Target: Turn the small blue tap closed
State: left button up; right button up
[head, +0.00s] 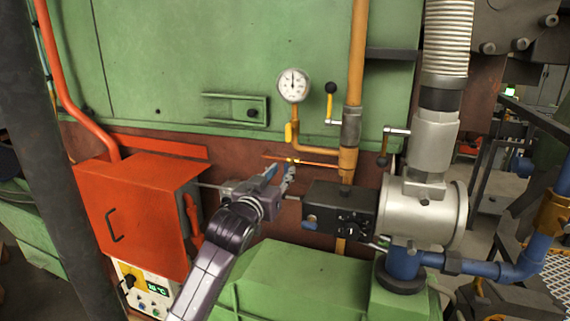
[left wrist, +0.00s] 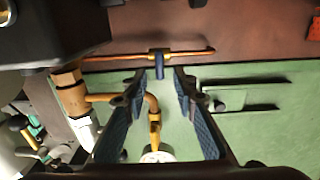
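The small blue tap (left wrist: 159,68) shows in the left wrist view on a thin orange pipe (left wrist: 190,52). Its blue handle hangs in line with the gap between my left fingertips. In the head view the thin pipe (head: 318,163) crosses the brown wall below the gauge, and my fingers largely cover the tap. My left gripper (head: 281,171) is open, with its fingertips close to the pipe. In the left wrist view its two blue-padded fingers (left wrist: 158,78) stand apart on either side of the handle. I cannot tell contact. My right gripper is not in view.
A dark control box (head: 340,207) and a grey cylindrical housing (head: 425,212) stand right of my gripper. A red cabinet (head: 145,215) is at left. A pressure gauge (head: 293,85), a black-knobbed lever (head: 331,90) and thick orange pipework (head: 353,60) are above.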

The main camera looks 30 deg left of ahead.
aim_at(286, 170)
pick_arm(q)
jog(key=shift+x, duration=0.8)
jog(key=shift+w, duration=0.3)
jog(key=shift+w+a+f+p, duration=0.1)
jog(key=shift+w+p, duration=0.1)
jog(key=shift+p, duration=0.1)
jog(key=shift+s, duration=0.1)
jog(key=c, duration=0.6)
grip_shut()
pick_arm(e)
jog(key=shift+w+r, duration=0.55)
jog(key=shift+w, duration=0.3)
